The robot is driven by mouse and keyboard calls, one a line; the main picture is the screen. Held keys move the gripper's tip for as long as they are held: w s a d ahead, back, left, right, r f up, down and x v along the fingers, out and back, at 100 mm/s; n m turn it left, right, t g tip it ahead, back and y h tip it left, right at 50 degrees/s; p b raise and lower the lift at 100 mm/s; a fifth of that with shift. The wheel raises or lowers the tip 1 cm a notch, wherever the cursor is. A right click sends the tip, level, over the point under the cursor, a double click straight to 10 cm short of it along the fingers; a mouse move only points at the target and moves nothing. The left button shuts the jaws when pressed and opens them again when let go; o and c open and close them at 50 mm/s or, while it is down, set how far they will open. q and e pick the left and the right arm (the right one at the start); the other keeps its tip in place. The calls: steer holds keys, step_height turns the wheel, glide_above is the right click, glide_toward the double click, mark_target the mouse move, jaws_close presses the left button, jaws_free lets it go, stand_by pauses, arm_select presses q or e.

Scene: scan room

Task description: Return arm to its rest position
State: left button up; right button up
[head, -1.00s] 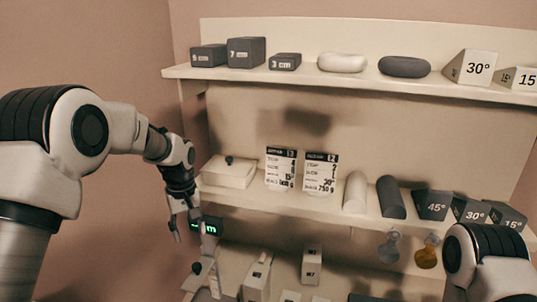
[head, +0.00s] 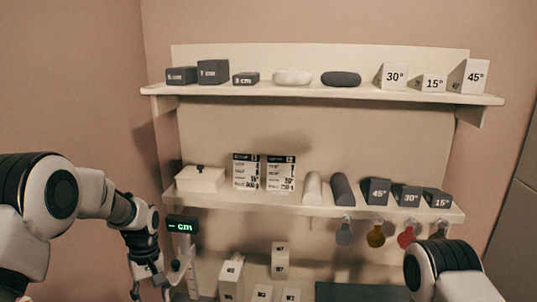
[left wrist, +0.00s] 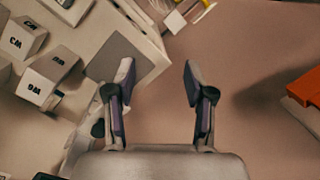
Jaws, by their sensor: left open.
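My left arm comes in from the left in the head view. Its gripper (head: 149,290) hangs low at the lower left, in front of the shelf's left end and below the green-lit "cm" display (head: 183,225). In the left wrist view the left gripper (left wrist: 158,80) has its two fingers spread wide, with nothing between them but plain floor or surface below. Of my right arm only a white and black link shows at the lower right of the head view. Its gripper is out of frame.
A wall shelf (head: 320,207) holds a lidded white box (head: 203,180), two cards, rolls and angle blocks. White blocks (head: 280,260) stand below. An orange object (left wrist: 305,100) lies at the right of the left wrist view. Open room lies left of the shelf.

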arm_select(q)
steer(key=s+d+f+m+g+b, duration=0.15)
steer(key=s+f+g+b, duration=0.35)
steer(key=s+f, duration=1.8)
steer(key=s+d+f+m+t+b, duration=0.15)
steer(key=s+f, duration=0.25)
steer(key=s, duration=0.4)
steer(key=s+f+m+t+b, duration=0.1)
steer(key=s+f+m+t, duration=0.1)
steer(key=s+f, duration=0.35)
steer(key=w+r+m+t, duration=0.1)
steer(key=w+m+t, duration=0.1)
steer(key=t, duration=0.1)
steer(key=shift+w+a+r, duration=0.15)
steer(key=shift+w+r, duration=0.05)
steer(key=shift+r, duration=0.15)
